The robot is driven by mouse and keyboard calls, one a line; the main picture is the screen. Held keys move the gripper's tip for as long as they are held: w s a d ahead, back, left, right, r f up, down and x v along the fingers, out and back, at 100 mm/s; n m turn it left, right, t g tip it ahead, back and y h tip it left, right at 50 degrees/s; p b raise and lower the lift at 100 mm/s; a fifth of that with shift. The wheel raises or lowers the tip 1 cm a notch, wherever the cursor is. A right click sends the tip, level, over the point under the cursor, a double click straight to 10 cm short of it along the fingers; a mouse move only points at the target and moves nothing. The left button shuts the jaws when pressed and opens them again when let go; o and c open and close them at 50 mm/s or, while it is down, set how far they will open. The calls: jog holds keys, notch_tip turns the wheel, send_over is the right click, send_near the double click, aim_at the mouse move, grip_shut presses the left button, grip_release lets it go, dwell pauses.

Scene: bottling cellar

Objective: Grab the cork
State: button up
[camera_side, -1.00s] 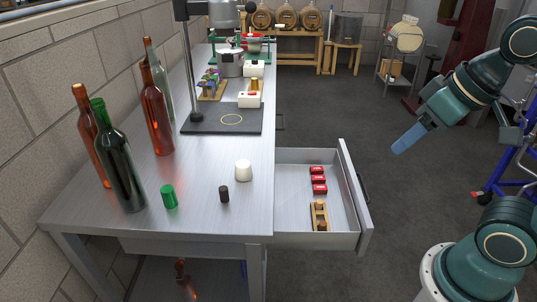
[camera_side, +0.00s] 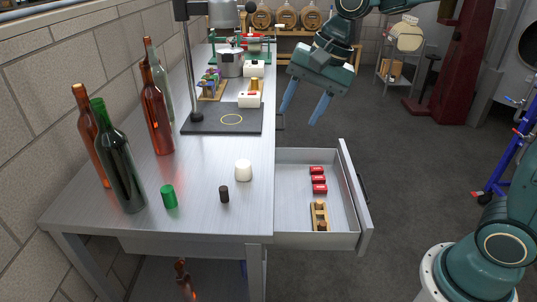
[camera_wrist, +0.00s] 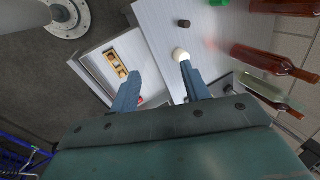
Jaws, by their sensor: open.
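A small wooden rack (camera_side: 320,206) lies in the open drawer and holds brown pieces that look like corks (camera_side: 321,226); it also shows in the wrist view (camera_wrist: 113,60). On the steel table stand a dark brown cylinder (camera_side: 224,195), a white one (camera_side: 243,171) and a green one (camera_side: 169,197). I cannot tell for sure which piece is the cork. My gripper (camera_side: 299,117) is open and empty, in the air beyond the drawer and right of the table edge. In the wrist view the white cylinder (camera_wrist: 180,54) appears near the right fingertip, and the dark one (camera_wrist: 184,22) farther off.
Several bottles, among them a dark green one (camera_side: 120,165), stand at the table's left. A stand with a dark base (camera_side: 218,121) is at the back. The open drawer (camera_side: 287,200) juts out right, with red blocks (camera_side: 318,179) inside. Clear floor lies right of the drawer.

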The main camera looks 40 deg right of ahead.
jog(key=w+a+f+m+g, duration=0.1)
jog(key=w+a+f+m, duration=0.2)
jog(key=w+f+m, duration=0.4)
jog(key=m+g+y, duration=0.2)
send_near(224, 188)
notch_tip(224, 188, up, 3)
jog(key=shift+s+d+f, duration=0.15)
jog(key=shift+s+d, duration=0.1)
jog(key=shift+d, duration=0.15)
jog(key=shift+f, duration=0.1)
jog(key=shift+x, duration=4.2)
jog(key=shift+w, duration=0.15)
jog(key=shift+x, duration=2.55)
jog(key=shift+w+d+f, duration=0.1)
jog(key=shift+d, duration=0.1)
grip_shut()
